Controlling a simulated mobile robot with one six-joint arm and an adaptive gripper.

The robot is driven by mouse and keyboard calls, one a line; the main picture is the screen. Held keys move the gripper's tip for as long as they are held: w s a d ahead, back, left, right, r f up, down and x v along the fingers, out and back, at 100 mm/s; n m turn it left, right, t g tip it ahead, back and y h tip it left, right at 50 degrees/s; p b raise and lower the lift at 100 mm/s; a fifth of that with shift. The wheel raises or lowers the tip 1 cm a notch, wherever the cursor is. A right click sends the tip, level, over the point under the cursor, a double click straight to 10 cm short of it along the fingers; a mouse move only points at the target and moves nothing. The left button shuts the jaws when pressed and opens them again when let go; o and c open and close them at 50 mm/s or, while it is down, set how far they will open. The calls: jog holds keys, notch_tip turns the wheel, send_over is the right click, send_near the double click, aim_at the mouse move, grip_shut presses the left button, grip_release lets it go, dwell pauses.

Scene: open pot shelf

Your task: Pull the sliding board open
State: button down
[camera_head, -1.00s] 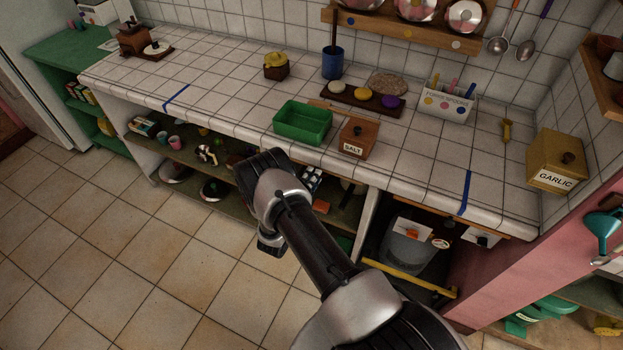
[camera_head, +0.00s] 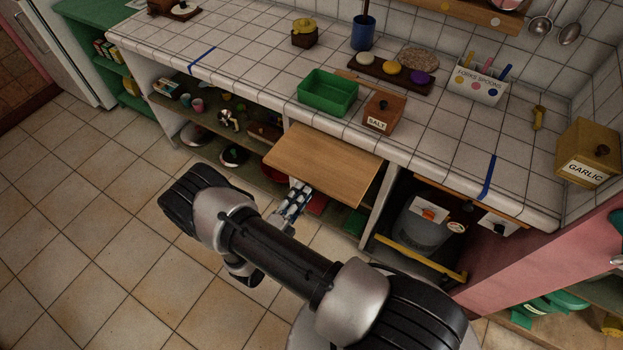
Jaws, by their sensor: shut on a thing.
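The sliding board (camera_head: 325,162) is a flat light-brown wooden board. It sticks out from under the front edge of the tiled counter, level, over the lower shelf. My gripper (camera_head: 300,188) is at the board's front edge, left of its front corner, and is shut on it. The fingers show only small, and my arm's wrist hides part of the gripper. The board's back end is hidden under the counter.
The tiled counter (camera_head: 240,75) holds a green tray (camera_head: 328,93), a salt box (camera_head: 383,113) and other items above the board. Dishes and cups stand on the open shelf below. A grey bin (camera_head: 415,235) stands at right. The tiled floor (camera_head: 90,220) at left is clear.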

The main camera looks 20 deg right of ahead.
jog(key=shift+v, duration=1.6)
jog(key=c, duration=1.4)
grip_release()
jog(key=shift+a, duration=0.1)
jog(key=v, duration=1.1)
jog(key=shift+s+a, duration=0.3)
